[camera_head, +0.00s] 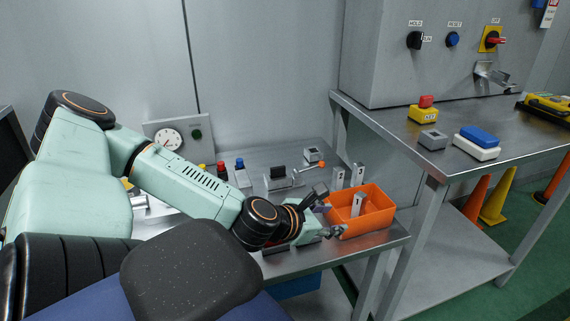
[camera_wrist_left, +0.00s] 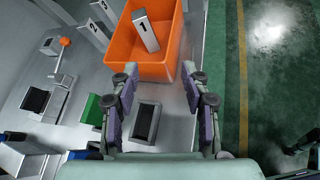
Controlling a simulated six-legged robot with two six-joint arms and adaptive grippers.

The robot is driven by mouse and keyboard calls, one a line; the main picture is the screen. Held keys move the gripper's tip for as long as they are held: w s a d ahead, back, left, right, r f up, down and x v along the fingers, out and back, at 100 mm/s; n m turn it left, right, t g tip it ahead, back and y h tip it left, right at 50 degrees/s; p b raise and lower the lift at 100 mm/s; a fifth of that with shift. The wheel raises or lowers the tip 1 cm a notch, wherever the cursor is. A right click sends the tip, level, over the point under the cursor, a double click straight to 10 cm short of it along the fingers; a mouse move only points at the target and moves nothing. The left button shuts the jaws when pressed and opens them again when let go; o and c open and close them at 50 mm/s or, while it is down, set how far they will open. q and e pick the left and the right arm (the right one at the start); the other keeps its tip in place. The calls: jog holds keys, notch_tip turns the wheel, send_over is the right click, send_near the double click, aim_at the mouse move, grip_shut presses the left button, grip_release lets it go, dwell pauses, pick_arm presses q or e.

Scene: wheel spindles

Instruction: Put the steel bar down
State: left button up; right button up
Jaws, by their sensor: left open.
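A steel bar marked 1 (camera_head: 357,204) stands, leaning, inside the orange bin (camera_head: 378,216) on the steel table. The bar also shows in the left wrist view (camera_wrist_left: 146,32), inside the bin (camera_wrist_left: 119,42). My left gripper (camera_head: 331,212) is open and empty, just outside the bin's near left side. In the left wrist view its two fingers (camera_wrist_left: 160,72) are spread apart, with the bar beyond them and not touched. The lower end of the bar is partly hidden by the bin wall in the head view. My right gripper is in neither view.
Two more steel bars, marked 2 (camera_wrist_left: 93,33) and 3 (camera_wrist_left: 103,11), stand beside the bin. A toggle clamp (camera_head: 283,180) and a green block (camera_wrist_left: 93,110) are on the same table. A second table (camera_head: 440,160) with a yellow-based red button (camera_head: 424,110) is to the right.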

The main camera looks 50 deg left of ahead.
pick_arm(q)
jog(key=s+d+f+m+g, duration=0.1)
jog(key=s+f+m, duration=0.1)
jog(key=m, duration=0.1)
jog(key=s+d+f+m+g, duration=0.2)
jog(key=m, duration=0.2)
jog(key=s+d+f+m+g+h, duration=0.1)
jog(key=f+m, duration=0.2)
jog(key=shift+s+d+m, duration=0.4)
jog(key=s+d+f+m+g, duration=0.2)
jog(key=s+f+m, duration=0.1)
jog(key=s+m, duration=0.4)
jog(key=s+d+f+m+g+y, duration=0.1)
jog(key=s+d+f+m+g, duration=0.2)
jog(key=s+m, duration=0.4)
jog(key=s+d+f+m+g, duration=0.2)
jog(key=s+f+m+g, duration=0.1)
jog(key=s+f+m, duration=0.2)
jog(key=shift+s+d+f+m, duration=0.15)
jog(key=shift+s+m, duration=0.85)
jog(key=shift+s, duration=0.25)
